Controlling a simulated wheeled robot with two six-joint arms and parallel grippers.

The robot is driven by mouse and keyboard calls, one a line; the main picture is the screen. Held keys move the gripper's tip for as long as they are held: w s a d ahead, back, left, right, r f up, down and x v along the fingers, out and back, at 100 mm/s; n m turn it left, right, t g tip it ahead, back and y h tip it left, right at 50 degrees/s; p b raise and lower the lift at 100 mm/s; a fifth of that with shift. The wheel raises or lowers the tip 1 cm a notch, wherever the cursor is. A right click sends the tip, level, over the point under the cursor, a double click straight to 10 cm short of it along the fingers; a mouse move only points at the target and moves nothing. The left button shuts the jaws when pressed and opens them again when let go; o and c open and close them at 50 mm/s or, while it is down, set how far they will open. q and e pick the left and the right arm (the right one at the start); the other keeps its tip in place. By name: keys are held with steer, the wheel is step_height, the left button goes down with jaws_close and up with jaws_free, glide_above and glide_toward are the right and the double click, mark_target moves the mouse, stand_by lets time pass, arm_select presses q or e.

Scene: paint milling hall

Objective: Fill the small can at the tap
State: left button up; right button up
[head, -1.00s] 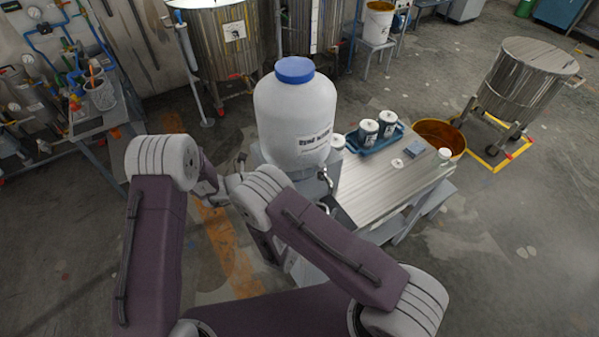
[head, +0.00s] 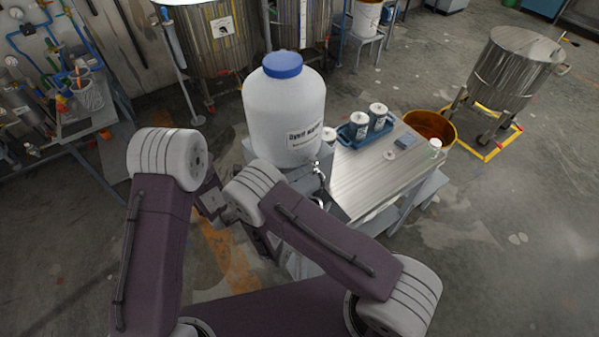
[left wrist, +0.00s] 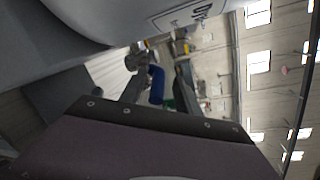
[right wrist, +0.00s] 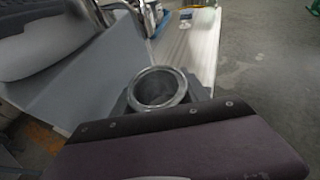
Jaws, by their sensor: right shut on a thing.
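The white container (head: 284,105) with a blue lid stands at the near end of the steel table, its label facing me. Its metal tap (head: 318,168) is low on the right side. In the left wrist view the tap (left wrist: 136,58) and its blue lever (left wrist: 156,84) show between or just beyond the fingers of my left gripper (left wrist: 160,88), which is open. I cannot tell whether it touches the lever. My right gripper (right wrist: 160,100) is shut on the small can (right wrist: 158,88), an open-topped metal can with its mouth up.
A wheeled steel vat (head: 512,70) is at the right. The floor at the right front is clear.

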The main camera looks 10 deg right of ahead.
arm_select(q)
steer(key=shift+a, duration=0.1)
steer(key=v, duration=1.2)
steer(key=shift+r+m, duration=0.1)
steer(key=shift+m, duration=0.2)
steer(key=c, duration=0.6)
steer(key=m+g, duration=0.1)
steer(key=m, duration=0.1)
steer(key=d+r+m+g+h, duration=0.1)
steer(key=m, duration=0.2)
steer(key=w+d+r+m, duration=0.1)
steer(key=m, duration=0.2)
steer(key=shift+w+d+g+h, duration=0.1)
steer(key=shift+g+h, duration=0.3)
jaws_close()
steer(key=w+a+r+n+g+y, duration=0.25)
steer(key=w+n+y, duration=0.2)
steer(key=n, duration=1.35)
steer(key=w+a+r+n+g+y, duration=0.1)
steer(key=w+a+n+g+y, duration=0.3)
steer(key=n, duration=1.3)
steer(key=s+d+f+t, duration=0.1)
steer(key=s+d+f, duration=0.1)
steer(key=d+f, duration=0.5)
steer(key=shift+s+d+h, duration=0.35)
steer(key=shift+d, duration=1.95)
